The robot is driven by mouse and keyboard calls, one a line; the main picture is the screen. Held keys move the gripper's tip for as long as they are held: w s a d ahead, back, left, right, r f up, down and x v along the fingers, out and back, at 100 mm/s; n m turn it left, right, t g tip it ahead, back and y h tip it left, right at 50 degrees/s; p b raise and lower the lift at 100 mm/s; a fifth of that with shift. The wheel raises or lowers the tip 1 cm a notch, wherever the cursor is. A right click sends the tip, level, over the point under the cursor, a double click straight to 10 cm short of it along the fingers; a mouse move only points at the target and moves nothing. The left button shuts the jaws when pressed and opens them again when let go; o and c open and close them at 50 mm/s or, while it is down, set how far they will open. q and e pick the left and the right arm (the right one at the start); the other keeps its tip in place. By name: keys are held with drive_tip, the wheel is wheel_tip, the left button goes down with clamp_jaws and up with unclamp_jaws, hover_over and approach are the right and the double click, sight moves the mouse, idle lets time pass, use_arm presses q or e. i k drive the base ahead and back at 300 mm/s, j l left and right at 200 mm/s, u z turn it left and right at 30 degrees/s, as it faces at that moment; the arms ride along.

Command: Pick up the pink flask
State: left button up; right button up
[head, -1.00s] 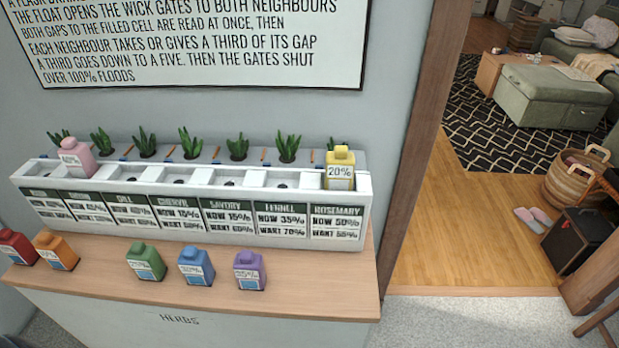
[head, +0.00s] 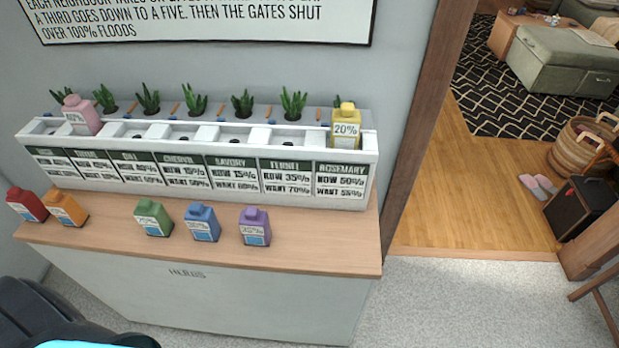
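The pink flask (head: 83,115) stands upright in the white planter trough (head: 200,158), toward its left end, in front of the green plants. Its label is too blurred to read. Neither of my grippers shows in the head view, so nothing is seen touching the flask. A dark part of my own body shows at the bottom left corner.
A yellow flask (head: 345,127) stands at the trough's right end. Red (head: 27,205), orange (head: 66,208), green (head: 153,218), blue (head: 201,223) and purple (head: 254,226) flasks stand along the wooden counter (head: 330,250). A doorway frame rises at right; carpet lies in front.

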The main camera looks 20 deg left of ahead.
sight(81, 115)
drive_tip(key=u, duration=1.95)
drive_tip(key=j, duration=0.3)
drive_tip(key=i+j+z, duration=0.15)
drive_tip(key=j, duration=0.1)
